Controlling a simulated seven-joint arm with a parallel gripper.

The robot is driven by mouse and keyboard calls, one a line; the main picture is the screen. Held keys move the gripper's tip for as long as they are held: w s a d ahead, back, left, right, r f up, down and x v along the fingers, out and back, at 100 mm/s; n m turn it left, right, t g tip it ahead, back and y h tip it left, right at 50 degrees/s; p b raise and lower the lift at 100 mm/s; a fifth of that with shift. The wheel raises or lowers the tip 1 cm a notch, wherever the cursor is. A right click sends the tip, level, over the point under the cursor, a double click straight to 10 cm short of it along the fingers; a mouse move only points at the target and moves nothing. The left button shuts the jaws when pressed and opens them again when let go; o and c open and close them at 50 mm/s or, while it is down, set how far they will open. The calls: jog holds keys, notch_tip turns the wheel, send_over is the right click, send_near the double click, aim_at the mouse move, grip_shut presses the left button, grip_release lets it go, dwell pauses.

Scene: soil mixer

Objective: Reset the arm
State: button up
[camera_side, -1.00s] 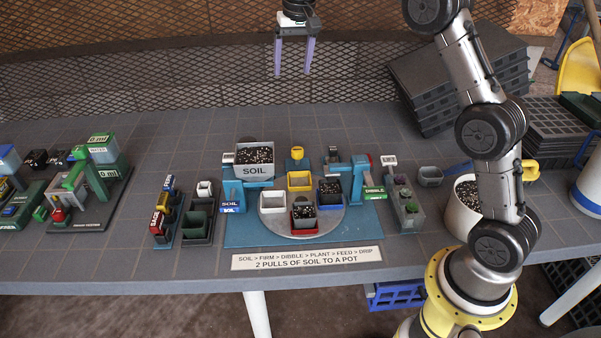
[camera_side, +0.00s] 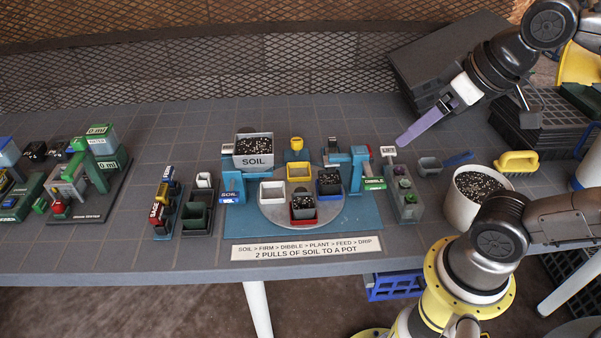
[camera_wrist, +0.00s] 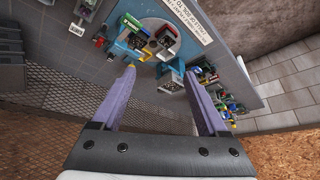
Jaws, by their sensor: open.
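My gripper (camera_side: 425,124) is in the upper right of the side view, above the table near the stacked black trays. Its purple fingers point down and to the left, and no object is in them. In the wrist view my gripper (camera_wrist: 160,85) shows two purple fingers spread wide apart with nothing between them. The soil machine with its blue base (camera_side: 238,236) and round turntable (camera_side: 270,210) stands at the middle of the table. A grey soil hopper (camera_side: 254,161) and several small pots, such as a white pot (camera_side: 272,193), are on it.
Black trays (camera_side: 440,65) are stacked at the back right. A white bucket of soil (camera_side: 465,209), a yellow-handled brush (camera_side: 516,161) and a small scoop (camera_side: 430,165) lie at the right. A green-and-grey machine (camera_side: 90,180) stands at the left. The front table strip is mostly clear.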

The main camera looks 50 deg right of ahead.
jog(key=shift+n, duration=0.6)
jog(key=f, duration=0.2)
jog(key=s+f, duration=0.1)
jog(key=f, duration=0.1)
jog(key=shift+s, duration=0.15)
dwell(0.4)
